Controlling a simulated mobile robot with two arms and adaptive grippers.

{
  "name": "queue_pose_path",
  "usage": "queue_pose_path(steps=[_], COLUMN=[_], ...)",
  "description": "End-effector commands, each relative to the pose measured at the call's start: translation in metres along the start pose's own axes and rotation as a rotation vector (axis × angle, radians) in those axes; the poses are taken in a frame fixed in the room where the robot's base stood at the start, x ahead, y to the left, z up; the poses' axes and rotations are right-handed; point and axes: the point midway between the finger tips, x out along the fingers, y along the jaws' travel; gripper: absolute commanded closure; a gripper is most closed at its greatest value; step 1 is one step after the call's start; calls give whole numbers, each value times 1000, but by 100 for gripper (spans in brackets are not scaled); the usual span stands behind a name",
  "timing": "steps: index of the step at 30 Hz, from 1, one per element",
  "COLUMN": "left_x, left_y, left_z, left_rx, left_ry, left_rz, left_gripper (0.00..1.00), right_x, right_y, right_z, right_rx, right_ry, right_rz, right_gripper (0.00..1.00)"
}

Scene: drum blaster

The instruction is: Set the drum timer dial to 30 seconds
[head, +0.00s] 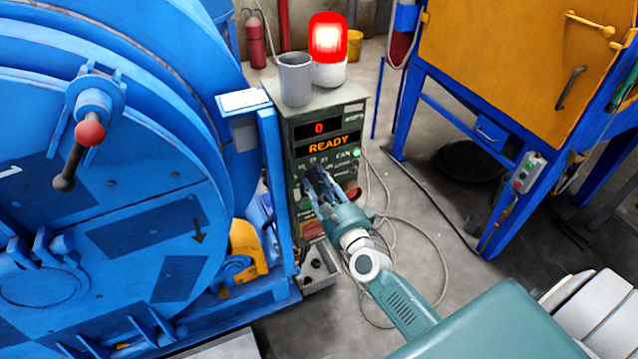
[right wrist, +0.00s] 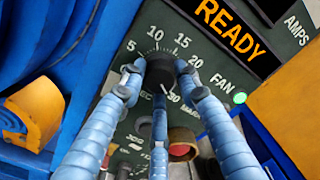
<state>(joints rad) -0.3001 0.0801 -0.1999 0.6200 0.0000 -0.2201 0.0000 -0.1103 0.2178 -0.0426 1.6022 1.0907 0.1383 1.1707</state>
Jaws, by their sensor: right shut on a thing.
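The dark control box (head: 325,122) stands beside the big blue drum, its display showing a red 0 and an orange READY. In the right wrist view, the black timer dial (right wrist: 160,72) sits on the panel among the marks 5, 10, 15, 20 and 30. A small white line shows at the dial's lower edge, close to the 30 mark. My right gripper (head: 322,182) reaches the panel; its blue fingers are shut around the dial, one on each side and one below. The fingers hide part of the dial. My left gripper is not in view.
The blue drum (head: 150,225) fills the left side. A grey cup (head: 295,80) and a lit red beacon (head: 328,40) stand on the box. Loose cables (head: 420,235) lie on the floor. An orange cabinet (head: 510,60) stands at the right.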

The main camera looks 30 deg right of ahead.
Motion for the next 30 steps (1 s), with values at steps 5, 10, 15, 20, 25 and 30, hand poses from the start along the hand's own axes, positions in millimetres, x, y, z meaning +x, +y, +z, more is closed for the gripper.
queue_pose_path(steps=[5,10,15,20,25,30], left_x=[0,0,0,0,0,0], left_y=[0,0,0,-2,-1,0], left_z=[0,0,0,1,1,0], left_rx=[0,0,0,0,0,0], left_ry=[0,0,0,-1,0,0], left_rz=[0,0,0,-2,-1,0], left_gripper=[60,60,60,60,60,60], right_x=[-1,-1,0,-2,-22,-59], right_y=[3,3,2,1,2,3], right_z=[1,1,1,0,0,0], right_rx=[4,3,1,0,0,-1], right_ry=[-1,-2,-1,-1,0,0], right_rz=[6,6,3,2,4,6], right_gripper=[95,51,50,50,50,50])
